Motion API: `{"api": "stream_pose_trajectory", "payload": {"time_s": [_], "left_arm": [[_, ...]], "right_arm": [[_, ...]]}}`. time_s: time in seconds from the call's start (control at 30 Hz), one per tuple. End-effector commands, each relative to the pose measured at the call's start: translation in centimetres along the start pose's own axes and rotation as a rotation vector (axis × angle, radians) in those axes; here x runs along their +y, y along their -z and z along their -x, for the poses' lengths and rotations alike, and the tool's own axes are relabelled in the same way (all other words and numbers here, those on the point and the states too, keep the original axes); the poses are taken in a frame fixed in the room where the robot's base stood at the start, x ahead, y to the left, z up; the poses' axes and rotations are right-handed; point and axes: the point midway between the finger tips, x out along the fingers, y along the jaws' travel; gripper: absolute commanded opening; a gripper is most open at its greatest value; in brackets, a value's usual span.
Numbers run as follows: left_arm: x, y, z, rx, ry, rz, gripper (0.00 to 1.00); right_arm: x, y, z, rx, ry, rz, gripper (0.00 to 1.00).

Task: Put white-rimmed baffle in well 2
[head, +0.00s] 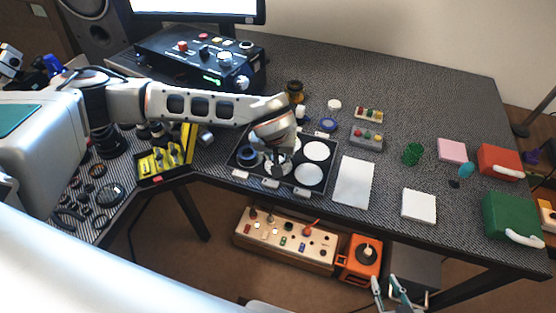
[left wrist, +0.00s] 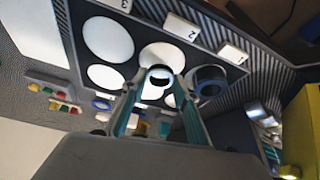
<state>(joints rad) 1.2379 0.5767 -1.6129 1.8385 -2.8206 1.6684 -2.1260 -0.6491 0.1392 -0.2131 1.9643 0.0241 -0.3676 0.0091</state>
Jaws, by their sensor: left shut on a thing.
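The black tray (head: 333,160) has round wells with white floors and numbered labels. In the left wrist view the label of well 2 (left wrist: 181,27) lies between labels 3 and 1. My left gripper (head: 277,172) is over the front middle of the tray. In the left wrist view its fingertips are shut on the small dark white-rimmed baffle (left wrist: 158,81), in front of the white floor of well 2 (left wrist: 162,55). I cannot tell whether the baffle touches the well. In the head view the gripper mostly hides it.
A dark ring (left wrist: 208,79) sits in well 1 beside the gripper. A yellow-edged holder (head: 165,160) is left, a white sheet (head: 354,181) right. The back right of the table is clear.

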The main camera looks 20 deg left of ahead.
Motion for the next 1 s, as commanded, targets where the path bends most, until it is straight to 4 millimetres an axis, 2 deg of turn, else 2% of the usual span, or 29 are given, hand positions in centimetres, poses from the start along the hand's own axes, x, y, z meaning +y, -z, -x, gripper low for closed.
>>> {"api": "stream_pose_trajectory", "payload": {"time_s": [0.03,0.17,0.53,0.6,0.63,1.0], "left_arm": [[0.0,-0.4,-0.9,-0.003,0.001,0.001,0.21],[0.0,-1.1,-2.3,-0.003,0.001,0.001,0.21],[0.0,-1.1,-2.7,0.0,0.0,0.0,0.21],[0.0,-1.1,-2.7,0.0,0.0,0.0,0.42],[0.0,-1.1,-2.7,0.0,0.0,0.0,0.46],[0.0,-1.0,-2.4,-0.001,0.0,0.0,0.46]], "right_arm": [[0.0,-0.2,-0.1,-0.001,0.0,0.0,0.27],[0.0,-0.4,-0.1,-0.004,0.0,0.0,0.27],[-0.1,-0.6,-0.2,-0.007,0.0,0.0,0.27],[0.0,-0.6,-0.2,-0.007,0.0,0.0,0.27],[0.0,-0.6,-0.2,-0.007,0.0,0.0,0.27],[0.0,-0.4,-0.1,-0.004,0.0,0.0,0.27]]}}
